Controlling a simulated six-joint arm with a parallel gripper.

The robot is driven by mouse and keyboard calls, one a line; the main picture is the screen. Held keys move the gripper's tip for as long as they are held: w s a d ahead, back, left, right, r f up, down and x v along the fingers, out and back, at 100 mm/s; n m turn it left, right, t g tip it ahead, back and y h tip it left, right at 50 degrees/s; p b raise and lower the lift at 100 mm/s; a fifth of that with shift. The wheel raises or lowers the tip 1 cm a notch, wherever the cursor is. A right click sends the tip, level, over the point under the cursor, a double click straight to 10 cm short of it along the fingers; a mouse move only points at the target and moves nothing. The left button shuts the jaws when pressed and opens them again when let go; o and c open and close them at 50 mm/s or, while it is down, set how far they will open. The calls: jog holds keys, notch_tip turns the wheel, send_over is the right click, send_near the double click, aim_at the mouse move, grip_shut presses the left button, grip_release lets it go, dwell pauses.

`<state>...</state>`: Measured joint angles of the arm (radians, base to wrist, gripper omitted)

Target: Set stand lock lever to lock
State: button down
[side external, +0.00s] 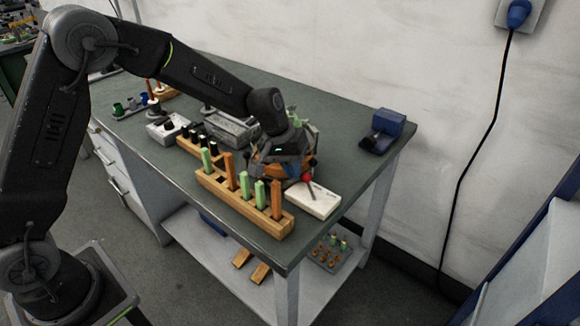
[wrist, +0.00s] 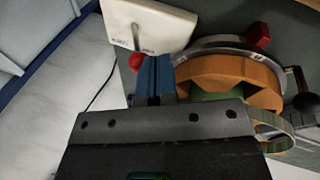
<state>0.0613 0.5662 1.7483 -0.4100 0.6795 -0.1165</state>
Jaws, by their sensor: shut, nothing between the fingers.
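A white lever base (side external: 318,201) lies near the table's right front edge, with a dark lever ending in a red ball knob (side external: 307,178). In the wrist view the white base (wrist: 160,22) is at the top. Its red knob (wrist: 137,61) is just left of my fingertips. My gripper (wrist: 157,63) is shut and empty, its blue fingers pointing toward the base. I cannot tell whether they touch the knob or lever. Small print on the base is too small to read. In the side view my gripper is over the orange stand (side external: 270,168), its fingers mostly hidden.
A wooden rack (side external: 240,203) with green and orange pegs stands in front of the stand. In the wrist view a curved metal rim and a red block (wrist: 259,36) are to the right. A blue device (side external: 383,130) sits at the back right.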

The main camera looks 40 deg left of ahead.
jog(key=shift+d+r, duration=0.1)
jog(key=shift+d+r+y, duration=0.1)
jog(key=shift+d+y, duration=0.05)
jog(key=shift+y, duration=0.25)
